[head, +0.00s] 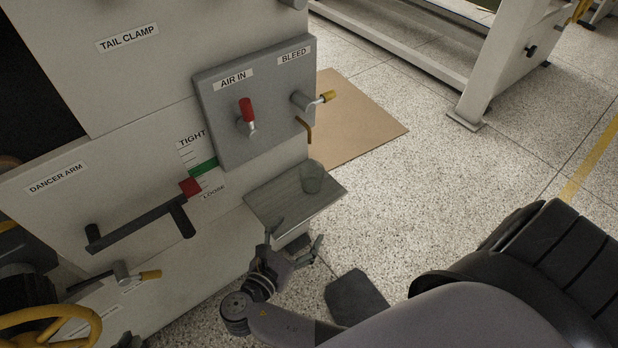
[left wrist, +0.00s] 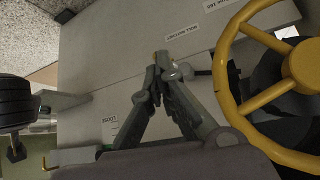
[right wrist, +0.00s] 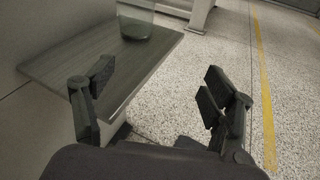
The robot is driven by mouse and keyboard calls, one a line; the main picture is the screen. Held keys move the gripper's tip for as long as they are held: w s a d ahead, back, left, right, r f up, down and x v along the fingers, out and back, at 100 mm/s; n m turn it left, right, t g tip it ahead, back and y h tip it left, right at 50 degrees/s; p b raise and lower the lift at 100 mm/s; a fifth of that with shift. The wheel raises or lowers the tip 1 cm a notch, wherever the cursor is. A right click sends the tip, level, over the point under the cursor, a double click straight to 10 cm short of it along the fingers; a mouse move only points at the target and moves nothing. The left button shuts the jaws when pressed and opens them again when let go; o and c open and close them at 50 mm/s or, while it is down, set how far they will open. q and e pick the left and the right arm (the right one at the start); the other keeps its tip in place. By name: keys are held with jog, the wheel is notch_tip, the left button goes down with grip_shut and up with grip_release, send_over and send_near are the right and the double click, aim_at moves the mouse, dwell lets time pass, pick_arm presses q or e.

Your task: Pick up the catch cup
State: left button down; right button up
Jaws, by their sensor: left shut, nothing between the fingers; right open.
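The catch cup (head: 312,177) is a clear grey cup standing upright on a small shelf (head: 268,204) below the bleed valve. In the right wrist view the cup (right wrist: 135,22) is cut off by the top edge, on the shelf's far part. My right gripper (head: 293,244) is open and empty, in front of the shelf's near edge and short of the cup. Its spread fingers (right wrist: 160,95) show in the right wrist view, the left one overlapping the shelf. My left gripper (left wrist: 154,75) is shut and empty, in front of the machine panel in the left wrist view.
A grey valve panel (head: 215,130) with a red-handled lever (head: 246,112), a yellow-handled bleed valve (head: 326,97) and a bent brown tube (head: 305,127) rises behind the shelf. A yellow handwheel (head: 98,322) is at lower left. Cardboard (head: 370,120) lies on the floor behind; the floor right of the shelf is clear.

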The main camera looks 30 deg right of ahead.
notch_tip(320, 180, up, 2)
jog(key=w+a+n+t+h, duration=0.1)
jog(key=w+a+n+t, duration=0.1)
jog(key=n, duration=0.1)
jog(key=b, duration=0.1)
send_near(316, 165)
jog(key=shift+w+d+f+b, duration=0.1)
jog(key=shift+w+d+b, duration=0.1)
jog(key=shift+d+b, duration=0.45)
jog(key=shift+w+d, duration=0.35)
jog(key=b+x, duration=0.2)
jog(key=x, duration=0.2)
jog(key=shift+w+d, duration=0.15)
jog(key=shift+w, duration=0.05)
pick_arm(q)
jog(key=w+d+r+t+h, duration=0.2)
jog(key=w+r+t, duration=0.2)
jog(key=r, duration=0.5)
jog(key=w+d+r+t+h, duration=0.2)
jog(key=w+d+r+t, duration=0.1)
jog(key=r+t, duration=0.5)
jog(key=shift+w+r+m+t, duration=0.3)
jog(key=shift+w+r, duration=0.5)
jog(key=shift+r, duration=0.05)
pick_arm(e)
jog(key=shift+w+d, duration=0.1)
jog(key=shift+d, duration=0.05)
jog(key=c, duration=1.2)
